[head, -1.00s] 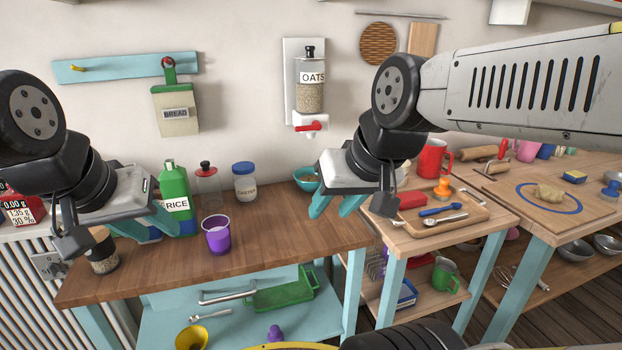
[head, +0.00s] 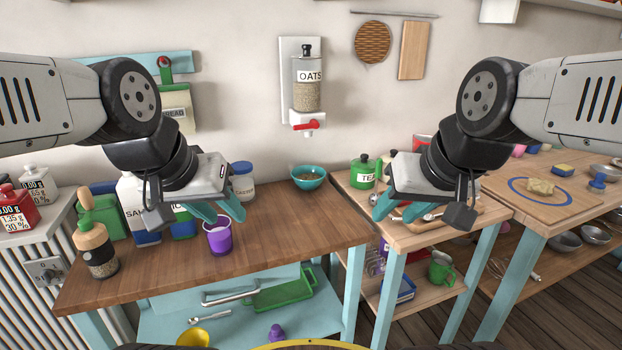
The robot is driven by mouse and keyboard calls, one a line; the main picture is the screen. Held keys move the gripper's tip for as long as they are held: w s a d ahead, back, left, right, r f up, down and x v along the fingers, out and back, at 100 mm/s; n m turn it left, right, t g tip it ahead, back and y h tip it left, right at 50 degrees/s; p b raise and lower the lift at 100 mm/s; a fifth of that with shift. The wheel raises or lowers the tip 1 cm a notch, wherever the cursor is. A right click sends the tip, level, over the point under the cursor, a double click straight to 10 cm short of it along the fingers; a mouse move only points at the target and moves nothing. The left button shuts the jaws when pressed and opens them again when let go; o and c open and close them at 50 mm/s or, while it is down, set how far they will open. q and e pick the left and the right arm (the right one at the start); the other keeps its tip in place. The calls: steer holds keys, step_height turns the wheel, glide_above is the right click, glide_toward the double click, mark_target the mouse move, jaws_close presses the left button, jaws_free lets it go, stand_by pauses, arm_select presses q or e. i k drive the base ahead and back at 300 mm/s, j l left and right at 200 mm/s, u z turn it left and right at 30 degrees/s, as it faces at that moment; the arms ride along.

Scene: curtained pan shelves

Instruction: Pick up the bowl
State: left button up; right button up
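A teal bowl (head: 308,183) with brown contents stands upright at the back right of the wooden counter (head: 290,228), under the oats dispenser. It is in full view. My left gripper (head: 222,214) is open and empty, left of the bowl and in front of the purple cup and a white jar. My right gripper (head: 394,214) is open and empty, right of the bowl, in front of the smaller table. Neither gripper touches the bowl.
The oats dispenser (head: 307,90) hangs above the bowl. A purple cup (head: 218,238), a blue-lidded jar (head: 243,182) and a green tea canister (head: 363,173) stand nearby. The counter in front of the bowl is clear. A yellow bowl (head: 193,338) sits on the lower shelf.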

mark_target(307, 178)
steer(key=i+j+z, duration=0.15)
steer(key=z, duration=0.3)
steer(key=i+j+z, duration=0.1)
steer(key=j+z, duration=0.75)
steer(key=i+l, duration=0.05)
steer(key=l, duration=0.05)
